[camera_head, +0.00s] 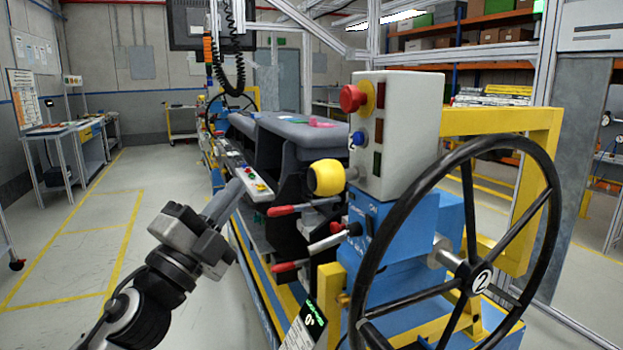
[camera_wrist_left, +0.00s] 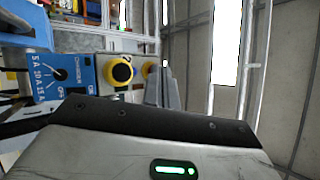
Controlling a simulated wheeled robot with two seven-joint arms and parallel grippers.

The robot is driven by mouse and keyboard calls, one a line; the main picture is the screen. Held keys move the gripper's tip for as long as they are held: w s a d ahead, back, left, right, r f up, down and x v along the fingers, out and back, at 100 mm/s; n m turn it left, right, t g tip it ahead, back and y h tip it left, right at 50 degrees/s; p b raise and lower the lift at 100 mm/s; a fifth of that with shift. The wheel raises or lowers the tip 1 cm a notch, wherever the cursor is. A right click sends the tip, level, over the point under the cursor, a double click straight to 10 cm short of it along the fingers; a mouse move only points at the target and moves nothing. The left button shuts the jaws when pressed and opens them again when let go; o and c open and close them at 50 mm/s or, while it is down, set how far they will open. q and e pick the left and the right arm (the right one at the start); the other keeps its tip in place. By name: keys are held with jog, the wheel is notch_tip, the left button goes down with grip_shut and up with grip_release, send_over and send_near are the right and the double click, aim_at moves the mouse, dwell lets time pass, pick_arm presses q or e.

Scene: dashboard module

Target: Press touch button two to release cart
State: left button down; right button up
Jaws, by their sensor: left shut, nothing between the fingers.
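A yellow round touch button (camera_head: 325,178) sticks out to the left from the grey control box (camera_head: 412,125) at centre right. I cannot read a number on it. The box also carries a red mushroom button (camera_head: 352,98) and a blue button (camera_head: 358,138). My left gripper (camera_head: 236,188) is shut and empty, to the left of the yellow button and apart from it. My right gripper is out of view. I cannot make out the cart.
A black handwheel (camera_head: 545,215) marked 2 stands at the right. Red-tipped levers (camera_head: 290,210) project below the yellow button. A small button panel (camera_head: 255,184) lies beside my left fingertips. The dark dashboard module (camera_head: 290,130) is behind. Floor (camera_head: 100,255) at left is clear.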

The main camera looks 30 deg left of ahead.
aim_at(309, 172)
pick_arm(q)
jog(key=w+d+p, duration=0.1)
jog(key=w+d, duration=0.4)
jog(key=w, duration=0.1)
jog(key=shift+w+d, duration=0.35)
jog(key=shift+w, duration=0.05)
jog(key=shift+w+d, duration=0.1)
jog(key=shift+w, duration=0.05)
dwell(1.9)
jog(key=shift+w+d, duration=0.15)
jog(key=shift+w, duration=0.05)
jog(key=shift+w+d, duration=0.3)
dwell(0.9)
jog(key=shift+s+a, duration=0.55)
jog(key=shift+s, duration=0.1)
jog(key=shift+f, duration=0.1)
